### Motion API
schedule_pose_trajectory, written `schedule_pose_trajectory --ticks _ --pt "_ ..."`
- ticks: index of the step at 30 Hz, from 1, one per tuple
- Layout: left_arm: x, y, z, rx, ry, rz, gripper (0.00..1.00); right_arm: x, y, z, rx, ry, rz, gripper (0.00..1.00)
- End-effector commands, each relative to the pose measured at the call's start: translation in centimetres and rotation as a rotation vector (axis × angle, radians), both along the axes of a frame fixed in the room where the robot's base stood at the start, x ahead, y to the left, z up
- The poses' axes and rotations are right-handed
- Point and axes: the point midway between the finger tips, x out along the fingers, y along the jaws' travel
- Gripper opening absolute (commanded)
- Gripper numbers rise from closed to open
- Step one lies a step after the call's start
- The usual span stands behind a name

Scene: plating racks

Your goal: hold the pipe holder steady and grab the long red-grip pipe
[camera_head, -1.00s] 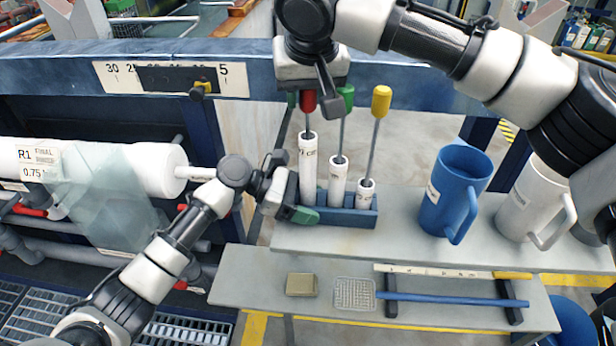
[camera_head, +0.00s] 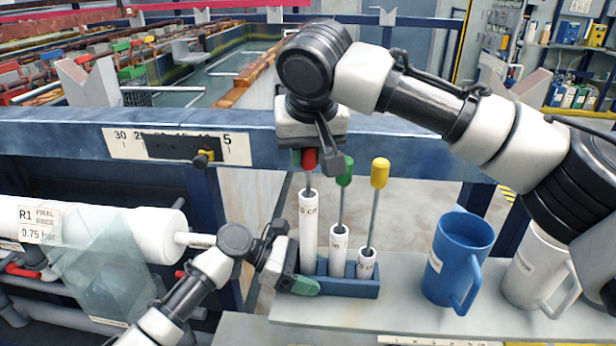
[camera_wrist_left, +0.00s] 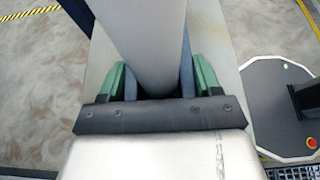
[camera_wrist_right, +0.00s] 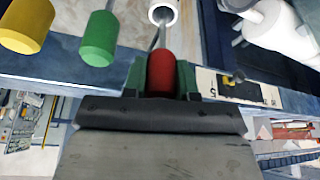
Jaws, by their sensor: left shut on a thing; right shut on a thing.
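The blue pipe holder (camera_head: 345,288) stands on the grey shelf, with white tubes of different heights in it. The long red-grip pipe (camera_head: 309,160) is upright, its shaft in the tallest tube (camera_head: 308,225) at the left. My right gripper (camera_head: 309,158) is above it, shut on the red grip, which also shows between the green fingers in the right wrist view (camera_wrist_right: 160,72). My left gripper (camera_head: 300,284) is shut on the holder's left end; in the left wrist view, a pale tube (camera_wrist_left: 150,50) hides much of the holder between the fingers.
Green-grip (camera_head: 344,172) and yellow-grip (camera_head: 380,172) pipes stand close to the right of the red one. A blue jug (camera_head: 455,262) and a white jug (camera_head: 535,275) stand farther right. A blue beam (camera_head: 400,153) with a scale runs behind.

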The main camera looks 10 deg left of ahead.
Motion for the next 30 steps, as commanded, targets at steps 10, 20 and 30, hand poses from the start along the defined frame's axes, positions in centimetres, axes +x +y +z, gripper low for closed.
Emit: schedule_pose_trajectory --ticks 10,20,30 --pt "0.0 0.0 0.0 0.0 0.001 0.001 0.36 0.0 0.1 6.5 0.002 -0.003 -0.001 0.0" --pt "0.0 0.0 0.0 0.0 0.001 0.0 0.36 0.0 0.0 7.6 0.001 -0.002 0.0 0.0" --pt "0.0 0.0 0.0 0.0 0.0 0.0 0.93 0.0 0.0 7.5 0.001 -0.002 0.0 0.0"
